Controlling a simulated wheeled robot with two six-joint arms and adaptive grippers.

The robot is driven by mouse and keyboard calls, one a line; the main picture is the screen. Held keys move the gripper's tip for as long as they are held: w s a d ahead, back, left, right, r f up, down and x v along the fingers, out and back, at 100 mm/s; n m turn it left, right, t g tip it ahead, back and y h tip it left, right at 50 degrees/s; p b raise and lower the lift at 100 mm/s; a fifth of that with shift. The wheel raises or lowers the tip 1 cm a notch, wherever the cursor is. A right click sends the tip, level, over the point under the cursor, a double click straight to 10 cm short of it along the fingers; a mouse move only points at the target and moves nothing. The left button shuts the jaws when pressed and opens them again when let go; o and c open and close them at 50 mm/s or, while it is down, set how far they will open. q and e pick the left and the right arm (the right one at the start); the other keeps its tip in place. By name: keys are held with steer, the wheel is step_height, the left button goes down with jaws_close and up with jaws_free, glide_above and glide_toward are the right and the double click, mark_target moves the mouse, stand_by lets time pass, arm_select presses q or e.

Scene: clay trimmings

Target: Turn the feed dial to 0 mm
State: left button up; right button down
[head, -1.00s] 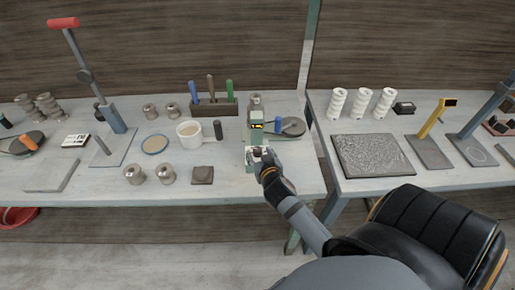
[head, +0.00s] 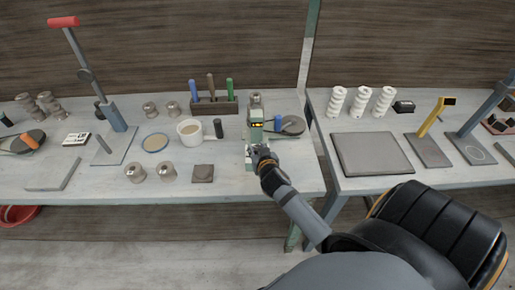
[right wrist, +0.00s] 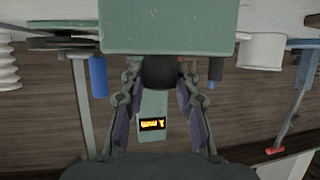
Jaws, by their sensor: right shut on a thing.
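A small green machine (head: 255,115) stands near the right end of the left table, with a yellow-lit display (head: 257,125) on its front. The display also shows in the right wrist view (right wrist: 152,124), upside down; I cannot read its value for sure. The feed dial is a dark round knob (right wrist: 160,72) low on the machine's front. My right gripper (head: 262,153) reaches it from the front; in the right wrist view its fingers (right wrist: 160,82) are on both sides of the knob, shut on it. In the head view the gripper hides the dial. My left gripper is not in view.
Left of the machine stand a mug (head: 190,132), a tool block (head: 214,107) and a brown square piece (head: 203,173). A round dark disc (head: 293,124) lies to its right. The second table holds a grey slab (head: 372,154) and white coils (head: 360,103). The front edge near the machine is clear.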

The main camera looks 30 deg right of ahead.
steer(key=shift+r+n+y+p, duration=0.25)
steer(key=shift+n+y+p, duration=0.55)
steer(key=shift+p, duration=0.4)
steer(key=shift+n+y+p, duration=0.35)
steer(key=shift+n+y, duration=0.05)
steer(key=shift+y, duration=0.1)
steer(key=shift+d+f+n+t+y, duration=0.1)
steer(key=shift+n+t+y, duration=0.2)
steer(key=shift+n+y, duration=0.1)
steer(key=shift+f+n+y, duration=0.2)
steer(key=shift+n+y, duration=0.2)
steer(key=shift+y, duration=0.2)
steer(key=n+y+b, duration=0.1)
steer(key=b, duration=0.1)
steer(key=n+y+b, duration=0.1)
steer(key=b, duration=0.2)
steer(key=n+y+b, duration=0.1)
steer(key=y+b, duration=0.1)
steer(key=shift+f+n, duration=0.25)
steer(key=shift+n, duration=0.15)
steer(key=shift+r+n+g+y+b, duration=0.25)
steer(key=shift+n+g+y+b, duration=0.45)
steer(key=shift+b, duration=0.9)
steer(key=c, duration=1)
jaws_free()
steer(key=shift+y, duration=0.3)
